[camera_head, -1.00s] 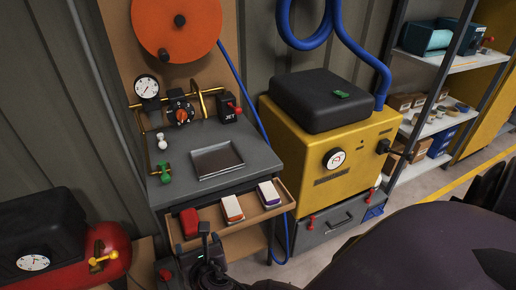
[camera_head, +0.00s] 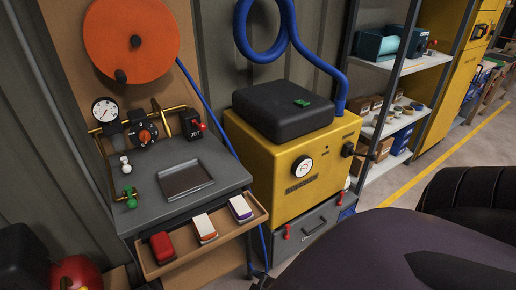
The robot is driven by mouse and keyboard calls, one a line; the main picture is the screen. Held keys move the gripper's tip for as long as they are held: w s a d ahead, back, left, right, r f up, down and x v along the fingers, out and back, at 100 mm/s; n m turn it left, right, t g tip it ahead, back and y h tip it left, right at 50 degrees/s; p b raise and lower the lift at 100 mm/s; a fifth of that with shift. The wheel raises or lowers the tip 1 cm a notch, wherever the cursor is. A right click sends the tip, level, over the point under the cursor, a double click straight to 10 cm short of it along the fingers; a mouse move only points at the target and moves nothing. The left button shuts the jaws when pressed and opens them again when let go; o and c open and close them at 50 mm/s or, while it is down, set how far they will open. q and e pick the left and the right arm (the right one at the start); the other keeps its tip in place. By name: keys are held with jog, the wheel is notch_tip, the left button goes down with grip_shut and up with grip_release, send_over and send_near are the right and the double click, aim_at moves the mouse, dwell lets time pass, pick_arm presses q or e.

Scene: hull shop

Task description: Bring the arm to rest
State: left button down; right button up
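Neither gripper shows in the current head view. A large dark, smooth rounded shape and a ribbed black part fill the lower right corner; they look like parts of my own arm or body. No gripper fingers can be made out on them. What lies behind them on the floor is hidden.
A grey workbench (camera_head: 215,163) stands at left, with its drawer (camera_head: 181,262) pulled out holding red, orange and purple-marked blocks. A yellow machine (camera_head: 268,176) stands beside it, and a metal shelf (camera_head: 388,118) behind. A red tank (camera_head: 78,272) is at lower left. Floor is clear by the yellow line (camera_head: 430,165).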

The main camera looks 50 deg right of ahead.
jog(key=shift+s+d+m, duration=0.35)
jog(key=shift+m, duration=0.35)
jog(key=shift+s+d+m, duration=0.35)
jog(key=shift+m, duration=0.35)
